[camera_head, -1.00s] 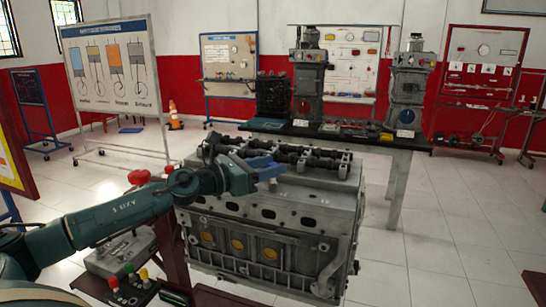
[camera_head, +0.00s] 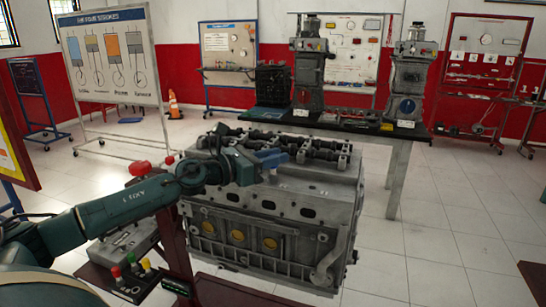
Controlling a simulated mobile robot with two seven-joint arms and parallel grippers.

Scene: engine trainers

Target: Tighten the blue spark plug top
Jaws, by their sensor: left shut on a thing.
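A grey engine block (camera_head: 270,215) stands in the middle of the view, with dark camshafts (camera_head: 290,145) along its top. My left arm reaches in from the left, and my left gripper (camera_head: 262,160) is over the left part of the engine's top. A blue spark plug top (camera_head: 270,156) shows at the gripper's tip, and the gripper is shut on it. The fingers are small and partly merged with the blue part, so the lower end of the plug top is hard to see. My right gripper does not show.
A control box (camera_head: 125,240) with coloured buttons stands at the lower left, beside a dark red post (camera_head: 175,245). Behind the engine is a table (camera_head: 400,132) bearing engine models. A four-strokes board (camera_head: 112,60) stands at the back left.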

